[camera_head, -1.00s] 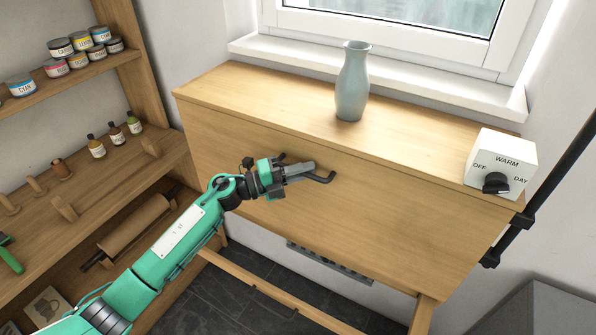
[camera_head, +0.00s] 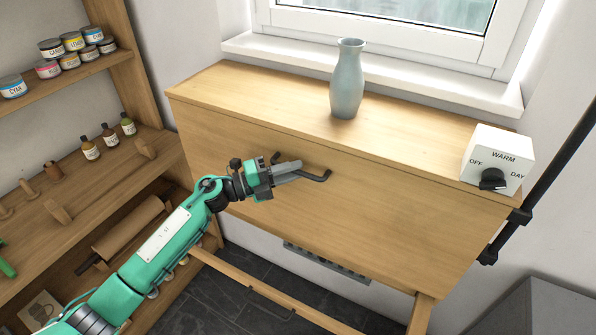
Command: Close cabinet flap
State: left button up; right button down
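The cabinet flap (camera_head: 400,205) is the broad wooden front panel below the cabinet top (camera_head: 265,95). It stands up, its upper edge along the edge of the top, and I see no clear gap there. A dark bar handle (camera_head: 318,177) is on its upper middle. My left gripper (camera_head: 296,169) is at the handle, in front of the flap, and hides the handle's middle. I cannot tell whether its grey fingers touch the handle or how far apart they are. My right gripper is not in view.
A pale blue vase (camera_head: 347,85) and a white switch box (camera_head: 497,157) stand on the cabinet top. A shelf (camera_head: 100,175) with jars and bottles is at the left, close to my arm. A black pipe (camera_head: 560,150) runs at the right.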

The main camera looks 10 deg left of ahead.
pick_arm(q)
jog(key=b+v, duration=0.4)
jog(key=v, duration=0.8)
jog(key=shift+s+r, duration=0.15)
